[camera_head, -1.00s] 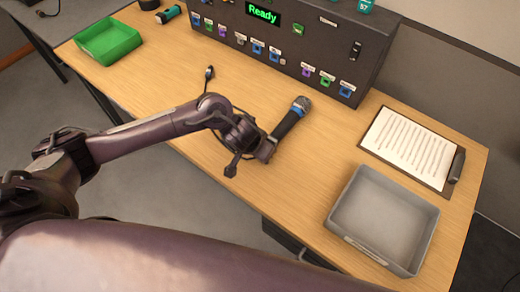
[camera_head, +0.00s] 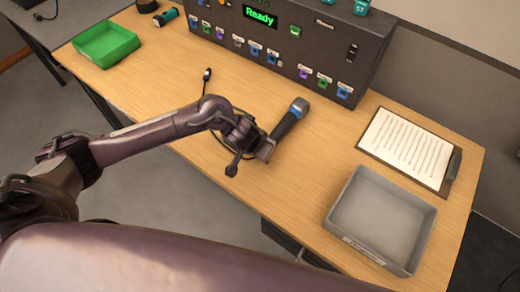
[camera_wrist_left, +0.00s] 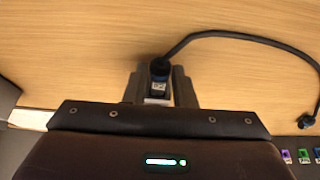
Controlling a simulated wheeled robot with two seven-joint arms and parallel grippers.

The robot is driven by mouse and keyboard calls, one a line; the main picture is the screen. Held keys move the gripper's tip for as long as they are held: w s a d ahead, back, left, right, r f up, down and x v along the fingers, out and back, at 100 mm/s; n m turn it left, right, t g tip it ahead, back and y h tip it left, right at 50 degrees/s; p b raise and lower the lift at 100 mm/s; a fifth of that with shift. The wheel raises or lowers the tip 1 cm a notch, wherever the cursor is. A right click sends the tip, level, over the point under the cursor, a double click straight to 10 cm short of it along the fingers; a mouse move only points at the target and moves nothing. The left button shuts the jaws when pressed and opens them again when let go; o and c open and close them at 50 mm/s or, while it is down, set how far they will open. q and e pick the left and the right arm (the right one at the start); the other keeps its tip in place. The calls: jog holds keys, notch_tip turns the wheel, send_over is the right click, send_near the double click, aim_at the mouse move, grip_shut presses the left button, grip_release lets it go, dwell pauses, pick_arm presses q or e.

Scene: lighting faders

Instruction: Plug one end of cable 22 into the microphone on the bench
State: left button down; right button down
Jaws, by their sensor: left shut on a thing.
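The microphone (camera_head: 290,120) lies on the bench, dark with a blue band, its head towards the console. My left gripper (camera_head: 264,150) is low over the bench at the microphone's tail end. In the left wrist view its fingers (camera_wrist_left: 159,90) are shut on a dark blue cable plug (camera_wrist_left: 159,70) with a small white label that I cannot read. The cable (camera_wrist_left: 225,34) loops away to its free end (camera_wrist_left: 306,121), which also lies on the bench in the head view (camera_head: 207,75). The microphone's tail is partly hidden, so I cannot tell whether the plug is in it. My right gripper is not in view.
The console (camera_head: 330,36) with a "Ready" display and several labelled sockets stands at the back. A green tray (camera_head: 105,43) is at the far left. A grey tray (camera_head: 420,232) and a clipboard (camera_head: 408,146) are at the right. The bench between is mostly clear.

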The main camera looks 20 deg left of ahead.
pick_arm(q)
jog(key=c, duration=1.1)
grip_release()
